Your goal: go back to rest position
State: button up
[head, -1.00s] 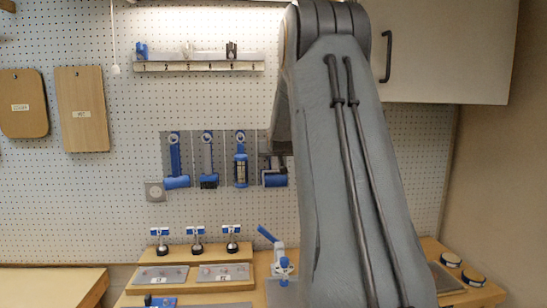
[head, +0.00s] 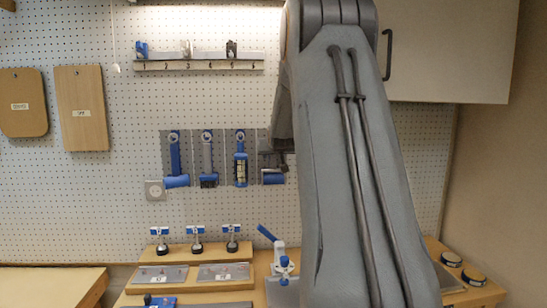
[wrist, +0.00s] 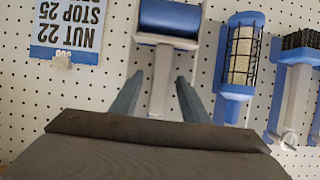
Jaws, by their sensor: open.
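My gripper (wrist: 158,95) shows in the wrist view with its two fingers apart and nothing between them. It faces the pegboard, and a blue-headed tool with a pale handle (wrist: 164,60) hangs behind the gap between the fingers. I cannot tell how far the fingers are from that tool.
A caged blue lamp (wrist: 238,65) and a brush (wrist: 297,75) hang beside the roller-like tool. A wall cabinet (head: 450,50) is at the upper right. Toggle clamps (head: 197,240) and metal plates (head: 160,275) stand on the bench.

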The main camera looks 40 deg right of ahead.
jog(key=b+v, duration=0.1)
jog(key=v, duration=0.5)
jog(key=shift+s, duration=0.2)
jog(key=shift+a+r, duration=0.1)
jog(key=shift+a, duration=0.1)
jog(key=s+a+f+n+g+y+b, duration=0.15)
jog(key=s+a+f, duration=0.25)
jog(key=a+f, duration=0.7)
jog(key=s+a+f+n+g+y+b, duration=0.1)
jog(key=s+a+f+g+y, duration=0.25)
jog(key=a+f, duration=0.65)
jog(key=s+a+f+n+g, duration=0.1)
jog(key=s+a+f, duration=0.3)
jog(key=s+a, duration=0.2)
jog(key=s+a+f+n+g+y+b, duration=0.1)
jog(key=s+a+f+g, duration=0.1)
jog(key=s+a+f, duration=0.2)
jog(key=s+a+f+n+g, duration=0.1)
jog(key=s+a+f, duration=0.3)
jog(key=s+a, duration=0.5)
jog(key=s+g, duration=0.1)
jog(key=s, duration=0.2)
jog(key=shift+a+n+y, duration=0.3)
jog(key=shift+n+y, duration=0.05)
jog(key=shift+y, duration=0.05)
dwell(2.3)
